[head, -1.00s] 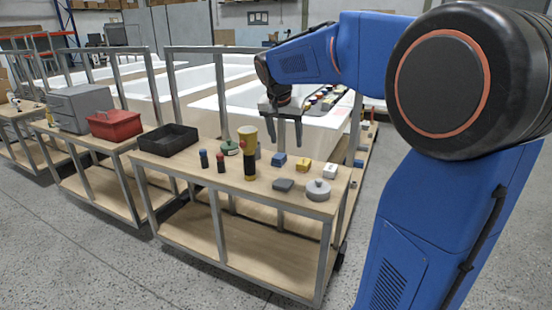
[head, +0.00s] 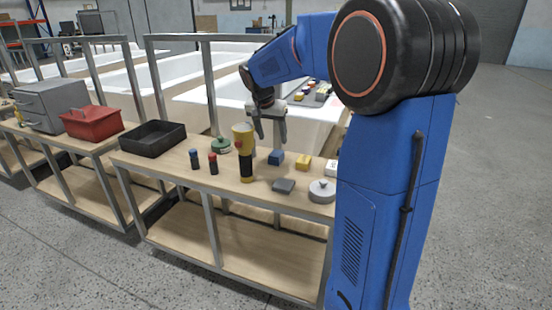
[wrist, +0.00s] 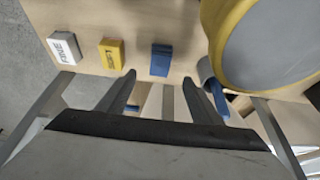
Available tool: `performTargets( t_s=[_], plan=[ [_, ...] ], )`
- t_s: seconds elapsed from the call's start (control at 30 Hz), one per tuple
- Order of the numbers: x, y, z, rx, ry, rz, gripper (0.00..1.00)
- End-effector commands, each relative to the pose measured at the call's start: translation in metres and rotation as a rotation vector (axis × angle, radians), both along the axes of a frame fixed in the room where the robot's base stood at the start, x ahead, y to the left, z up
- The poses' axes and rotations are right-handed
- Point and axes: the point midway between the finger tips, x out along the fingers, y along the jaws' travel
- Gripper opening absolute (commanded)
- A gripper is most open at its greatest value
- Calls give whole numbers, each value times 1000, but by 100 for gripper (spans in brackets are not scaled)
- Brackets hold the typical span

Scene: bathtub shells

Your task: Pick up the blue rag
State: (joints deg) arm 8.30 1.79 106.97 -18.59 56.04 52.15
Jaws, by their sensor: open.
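The blue rag (head: 276,158) looks like a small folded blue block. It lies on the wooden top of the bench, right of the yellow-and-black torch. It also shows in the wrist view (wrist: 161,60), just beyond the fingertips and between their lines. My gripper (head: 271,142) is open and empty above the bench, close to the rag in the head view. In the wrist view my gripper (wrist: 159,80) has its two fingers spread. No contact with the rag shows.
The torch (head: 245,152) stands upright close to the gripper. A yellow block (head: 303,163), a grey block (head: 284,186) and a grey round lidded item (head: 322,191) lie nearby. A black tray (head: 153,138) and red toolbox (head: 93,121) stand left. White tubs are behind.

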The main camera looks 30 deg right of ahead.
Motion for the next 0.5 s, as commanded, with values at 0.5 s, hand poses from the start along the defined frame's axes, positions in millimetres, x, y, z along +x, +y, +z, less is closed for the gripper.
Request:
performTargets(
  t_s=[0.5],
  plan=[
    [12, -16, -50, -1, 0, 1, 59]
  ],
)
